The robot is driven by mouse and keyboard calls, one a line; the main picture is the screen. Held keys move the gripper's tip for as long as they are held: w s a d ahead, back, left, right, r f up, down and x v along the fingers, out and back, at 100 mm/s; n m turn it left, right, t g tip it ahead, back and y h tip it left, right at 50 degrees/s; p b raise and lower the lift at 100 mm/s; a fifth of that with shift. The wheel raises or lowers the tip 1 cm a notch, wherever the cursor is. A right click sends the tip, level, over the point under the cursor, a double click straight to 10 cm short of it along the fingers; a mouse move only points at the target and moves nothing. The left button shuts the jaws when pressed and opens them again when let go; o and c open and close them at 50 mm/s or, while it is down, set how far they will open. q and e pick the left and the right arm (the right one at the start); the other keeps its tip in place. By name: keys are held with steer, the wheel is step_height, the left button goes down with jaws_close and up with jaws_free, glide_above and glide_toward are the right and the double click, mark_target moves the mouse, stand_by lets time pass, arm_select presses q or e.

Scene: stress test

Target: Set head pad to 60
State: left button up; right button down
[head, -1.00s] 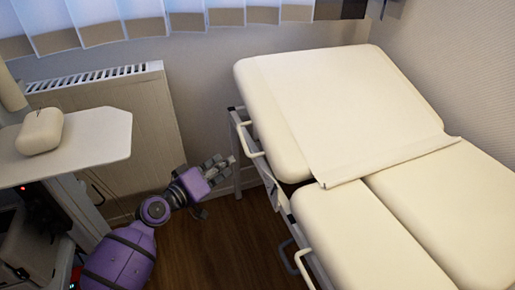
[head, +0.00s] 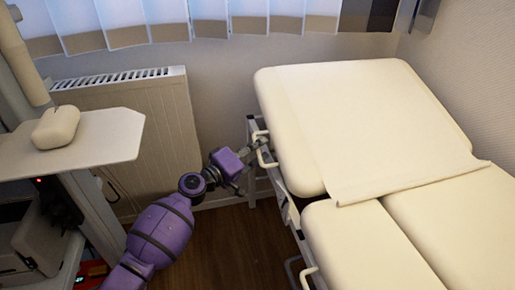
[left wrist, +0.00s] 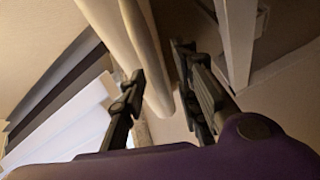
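The head pad (head: 440,125) is the cream upper section of the examination bed, partly covered by a cream sheet (head: 340,120). It looks slightly tilted; I cannot read its angle. A pale handle (head: 265,158) sticks out from the frame at the pad's left side. My left gripper (head: 254,147) is at this handle; contact cannot be told. In the left wrist view, the fingers of my left gripper (left wrist: 165,95) are spread apart, with a long cream rounded part (left wrist: 145,50) showing between and beyond them. My right gripper is not in view.
The bed's lower cushions (head: 360,245) extend toward the lower right. A radiator (head: 165,125) stands against the wall behind my arm. A trolley shelf (head: 105,135) with a cream rounded object (head: 56,127) is at the left. Wooden floor (head: 235,235) is open between trolley and bed.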

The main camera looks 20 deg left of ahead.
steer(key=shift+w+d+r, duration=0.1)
arm_select(q)
jaws_close()
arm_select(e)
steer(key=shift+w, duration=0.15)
arm_select(q)
steer(key=shift+d+r, duration=0.1)
steer(key=shift+d, duration=0.05)
